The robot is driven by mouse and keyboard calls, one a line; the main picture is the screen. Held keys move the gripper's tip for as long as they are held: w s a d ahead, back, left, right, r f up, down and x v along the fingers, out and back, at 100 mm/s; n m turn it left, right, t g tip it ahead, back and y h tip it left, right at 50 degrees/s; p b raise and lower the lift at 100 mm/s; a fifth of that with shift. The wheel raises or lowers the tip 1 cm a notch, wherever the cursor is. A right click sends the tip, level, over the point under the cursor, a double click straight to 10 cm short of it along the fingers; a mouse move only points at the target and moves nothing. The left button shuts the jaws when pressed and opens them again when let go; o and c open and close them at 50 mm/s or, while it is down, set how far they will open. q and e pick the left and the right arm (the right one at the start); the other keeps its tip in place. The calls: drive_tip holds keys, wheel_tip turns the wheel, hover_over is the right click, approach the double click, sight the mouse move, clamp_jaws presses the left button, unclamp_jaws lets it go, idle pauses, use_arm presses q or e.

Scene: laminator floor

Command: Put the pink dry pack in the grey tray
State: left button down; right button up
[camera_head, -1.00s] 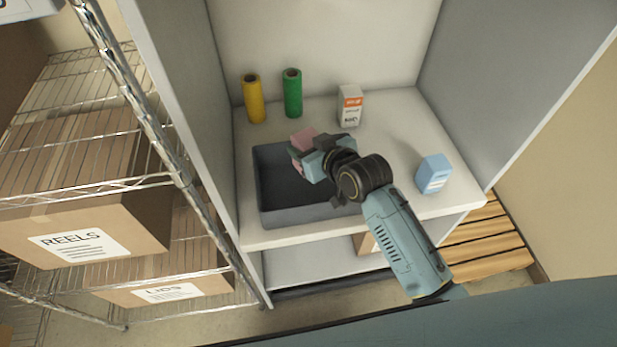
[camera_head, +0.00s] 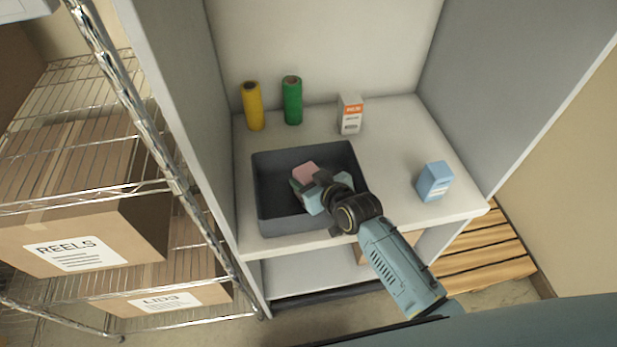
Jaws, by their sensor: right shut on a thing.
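The grey tray (camera_head: 278,224) is an open, dark grey box on the left part of the white shelf. The pink dry pack (camera_head: 305,173) shows at the fingertips of my right gripper (camera_head: 308,184), over the middle of the tray. My right gripper is shut on the pack, and its fingers and wrist hide the pack's lower part. I cannot tell whether the pack touches the tray floor. My left gripper is not in view.
A yellow roll (camera_head: 253,106), a green roll (camera_head: 292,100) and a white-and-orange carton (camera_head: 350,114) stand behind the tray. A blue carton (camera_head: 434,181) stands at the right. Cabinet walls close both sides. A wire rack (camera_head: 95,190) with boxes is at the left.

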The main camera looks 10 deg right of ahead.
drive_tip(key=o, duration=1.1)
drive_tip(key=shift+s+r, duration=0.1)
drive_tip(key=shift+r, duration=0.1)
drive_tip(key=p+v, duration=0.1)
drive_tip(key=v, duration=1)
drive_tip(key=shift+s+d+r, duration=0.1)
drive_tip(key=shift+s+d, duration=0.1)
drive_tip(key=shift+s, duration=0.15)
